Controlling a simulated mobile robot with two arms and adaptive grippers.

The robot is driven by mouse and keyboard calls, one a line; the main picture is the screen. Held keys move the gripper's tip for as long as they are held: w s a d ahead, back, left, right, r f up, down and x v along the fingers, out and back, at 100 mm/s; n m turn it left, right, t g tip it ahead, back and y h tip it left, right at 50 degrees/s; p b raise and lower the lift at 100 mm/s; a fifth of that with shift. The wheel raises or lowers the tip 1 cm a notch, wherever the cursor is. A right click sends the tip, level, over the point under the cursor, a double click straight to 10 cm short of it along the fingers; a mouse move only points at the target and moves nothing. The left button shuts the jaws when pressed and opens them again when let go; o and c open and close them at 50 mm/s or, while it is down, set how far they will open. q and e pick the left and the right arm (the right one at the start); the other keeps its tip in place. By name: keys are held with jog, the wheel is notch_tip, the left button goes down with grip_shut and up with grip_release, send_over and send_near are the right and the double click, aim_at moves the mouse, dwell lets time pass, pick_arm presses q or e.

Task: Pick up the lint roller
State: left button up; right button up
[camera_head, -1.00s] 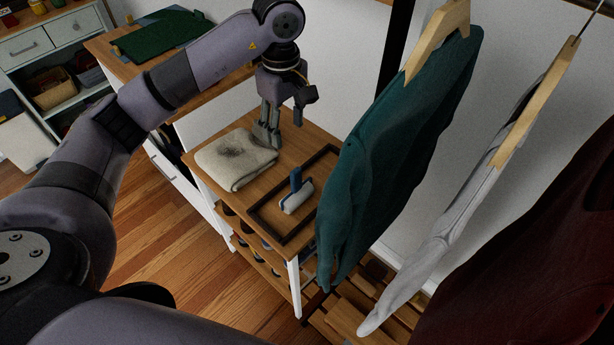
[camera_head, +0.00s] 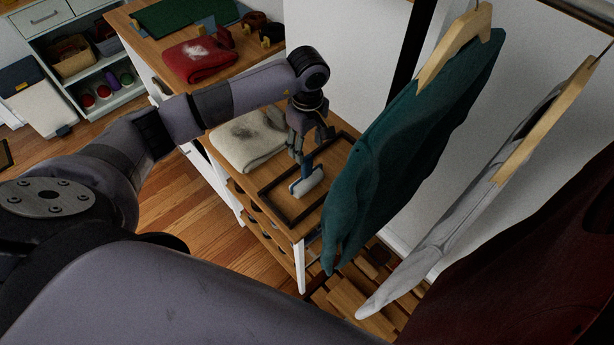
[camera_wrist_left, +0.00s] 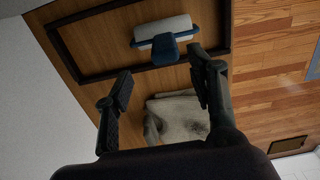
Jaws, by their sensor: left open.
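The lint roller (camera_head: 307,183) has a white roll and a blue handle, and lies inside a dark rectangular frame (camera_head: 293,222) on the wooden top of a small shelf unit. In the left wrist view the roller (camera_wrist_left: 163,29) is beyond the fingertips, with its blue handle (camera_wrist_left: 165,50) pointing toward the gripper. My left gripper (camera_head: 300,150) is above the tabletop, close to the handle; it also shows in the left wrist view (camera_wrist_left: 158,82), open with nothing between its fingers. In the head view the gripper partly covers the handle. My right gripper is not in view.
A folded cream cloth (camera_head: 245,142) with a dark patch lies left of the frame. A teal garment (camera_head: 410,150) hangs close on the right, beside a pale garment (camera_head: 450,215). A desk behind holds a folded red cloth (camera_head: 200,65).

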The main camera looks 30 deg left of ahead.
aim_at(307, 157)
pick_arm(q)
jog(key=shift+s+f+p, duration=0.25)
jog(key=shift+f+p, duration=0.1)
jog(key=f, duration=0.1)
jog(key=f+p, duration=0.1)
jog(key=f, duration=0.1)
jog(key=shift+s+d+f+p, duration=0.15)
jog(key=shift+s+f+p, duration=0.1)
jog(key=shift+p, duration=0.1)
jog(key=shift+f, duration=0.4)
grip_shut()
jog(key=shift+w, duration=0.1)
